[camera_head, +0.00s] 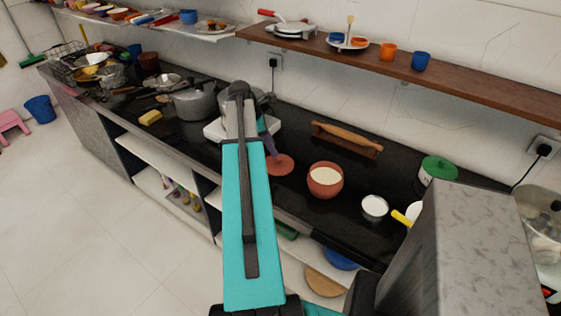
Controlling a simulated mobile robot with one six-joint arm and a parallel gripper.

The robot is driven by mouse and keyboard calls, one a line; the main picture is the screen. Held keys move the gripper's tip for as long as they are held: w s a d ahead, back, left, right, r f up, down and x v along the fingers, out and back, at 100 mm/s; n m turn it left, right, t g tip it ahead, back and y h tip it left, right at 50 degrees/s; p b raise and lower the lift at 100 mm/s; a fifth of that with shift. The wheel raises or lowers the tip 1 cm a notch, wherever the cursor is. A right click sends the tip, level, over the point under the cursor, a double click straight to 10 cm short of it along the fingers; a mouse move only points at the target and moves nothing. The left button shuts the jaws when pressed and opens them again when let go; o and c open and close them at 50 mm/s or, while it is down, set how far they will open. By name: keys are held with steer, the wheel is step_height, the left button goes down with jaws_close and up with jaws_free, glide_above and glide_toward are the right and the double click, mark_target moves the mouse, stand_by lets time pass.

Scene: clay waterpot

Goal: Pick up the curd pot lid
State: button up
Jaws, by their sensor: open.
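The curd pot lid (281,165) is a flat, round, reddish-clay disc lying on the black counter. The curd pot (325,181) stands uncovered to its right, a round clay bowl filled with white curd. My gripper (272,150) is small and dark in the view, at the upper left edge of the lid and partly behind my teal arm. It is open, with nothing seen between its fingers. Whether it touches the lid cannot be told.
A wooden rolling pin on its board (346,139) lies behind the pot. A steel cup (374,208) and a green-lidded container (438,169) stand to the right. A steel pot (195,103) stands left of my arm. A wooden shelf (460,80) runs above the counter.

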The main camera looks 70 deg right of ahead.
mark_target(279, 158)
steer(key=shift+s+d+f, duration=0.1)
steer(key=shift+s+f, duration=0.05)
steer(key=shift+f, duration=0.35)
steer(key=shift+f, duration=0.15)
steer(key=shift+p+x, duration=1.05)
steer(key=shift+x, duration=1.45)
steer(key=shift+c, duration=0.5)
jaws_close()
